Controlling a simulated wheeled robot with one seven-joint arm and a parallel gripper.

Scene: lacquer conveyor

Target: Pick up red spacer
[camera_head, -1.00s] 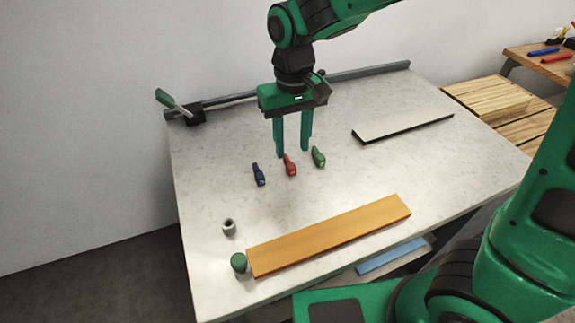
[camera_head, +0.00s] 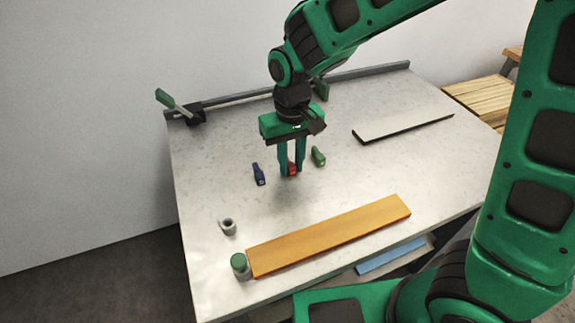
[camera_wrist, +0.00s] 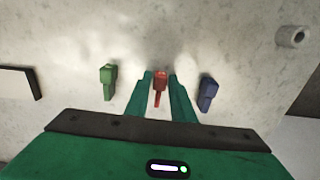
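The red spacer (camera_head: 292,169) is between the two fingers of my gripper (camera_head: 292,172), in the middle of a row of three small pieces on the pale table. In the wrist view the red spacer (camera_wrist: 160,83) fills the narrow gap between the fingertips (camera_wrist: 160,77), and the fingers look shut on it. The gripper points down, with its tips low at the tabletop. Whether the spacer is clear of the surface cannot be told. The fingers partly hide the spacer in the head view.
A blue piece (camera_head: 259,174) and a green piece (camera_head: 318,156) lie close on either side. An orange board (camera_head: 330,236), a green-topped cylinder (camera_head: 240,266) and a grey ring (camera_head: 228,227) stand nearer the front. A pale strip (camera_head: 402,128) lies at the right.

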